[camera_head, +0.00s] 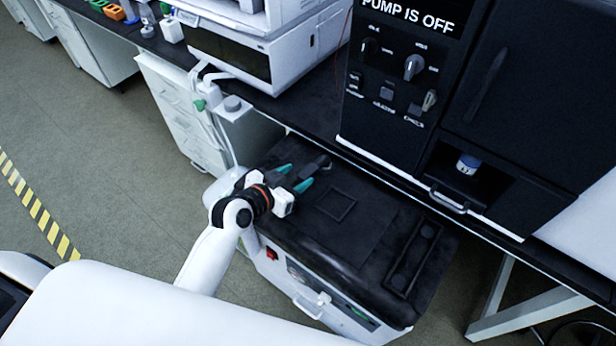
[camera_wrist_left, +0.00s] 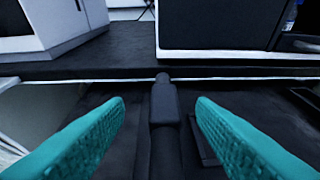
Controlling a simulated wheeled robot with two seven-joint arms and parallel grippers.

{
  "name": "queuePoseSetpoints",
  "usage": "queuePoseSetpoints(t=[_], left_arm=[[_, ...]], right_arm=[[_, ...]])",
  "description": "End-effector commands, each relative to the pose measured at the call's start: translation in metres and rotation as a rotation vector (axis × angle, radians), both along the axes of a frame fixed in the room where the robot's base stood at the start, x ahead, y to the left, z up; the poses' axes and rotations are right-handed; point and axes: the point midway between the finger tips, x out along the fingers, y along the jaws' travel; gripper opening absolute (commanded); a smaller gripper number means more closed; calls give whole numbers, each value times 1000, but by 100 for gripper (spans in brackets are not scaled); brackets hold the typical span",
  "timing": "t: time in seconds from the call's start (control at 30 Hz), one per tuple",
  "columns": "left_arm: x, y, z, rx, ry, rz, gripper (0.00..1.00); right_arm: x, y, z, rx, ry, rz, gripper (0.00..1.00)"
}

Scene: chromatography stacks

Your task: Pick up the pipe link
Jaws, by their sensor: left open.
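My left gripper (camera_head: 296,177) has teal fingers and is open over the top of the white and black pump unit (camera_head: 362,240). In the left wrist view the open fingers (camera_wrist_left: 159,100) stand on either side of a dark pipe-like piece (camera_wrist_left: 165,105), with a gap on each side. This looks like the pipe link. In the head view a small dark knob-like end (camera_head: 322,162) shows just beyond the fingertips. Dark on dark, its outline is hard to make out. My right gripper is not in view.
A black bench (camera_head: 305,105) edges the unit behind. On it stand a white instrument (camera_head: 255,50) and a black panel cabinet (camera_head: 395,90) reading "PUMP IS OFF". Open floor (camera_head: 110,170) lies at left.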

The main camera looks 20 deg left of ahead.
Motion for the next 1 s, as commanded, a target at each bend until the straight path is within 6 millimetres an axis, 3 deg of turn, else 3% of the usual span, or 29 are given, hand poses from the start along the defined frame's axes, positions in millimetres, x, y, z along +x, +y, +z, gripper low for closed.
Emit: queuePoseSetpoints(t=[0.37,0.67,0.9,0.97,1.0], left_arm=[[39,-21,-19,-2,1,1,51],[42,-22,-21,0,1,0,49],[42,-22,-21,0,1,0,10],[42,-22,-21,0,1,0,0],[42,-22,-20,0,-1,0,0]], right_arm=[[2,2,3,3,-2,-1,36],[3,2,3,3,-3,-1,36],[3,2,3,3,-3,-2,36],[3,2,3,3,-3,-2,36],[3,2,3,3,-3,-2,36]])
